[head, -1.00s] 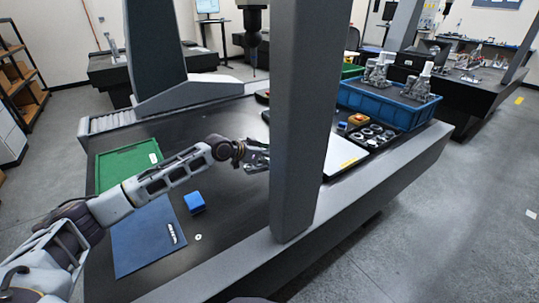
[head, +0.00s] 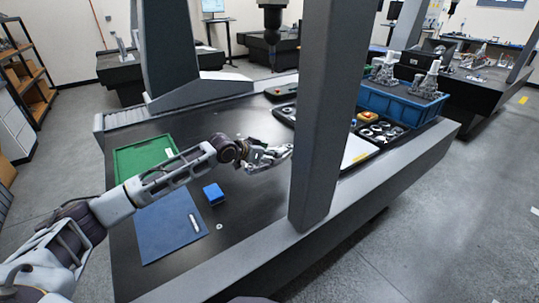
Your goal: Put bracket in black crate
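My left arm reaches in from the left over the dark table. Its gripper (head: 277,154) is beside the grey column, above the table. The fingers are small and partly blend with a light grey shape, so I cannot tell whether they hold anything. No bracket can be clearly identified. A black tray (head: 366,143) with round metal parts lies right of the column, partly hidden by it; I cannot tell whether it is the black crate. My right gripper is not in view.
A thick grey column (head: 322,120) rises at the table's front edge. A blue crate (head: 398,106) with grey castings stands at the back right. A green tray (head: 135,160), a blue mat (head: 165,232) and a blue block (head: 213,193) lie on the left.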

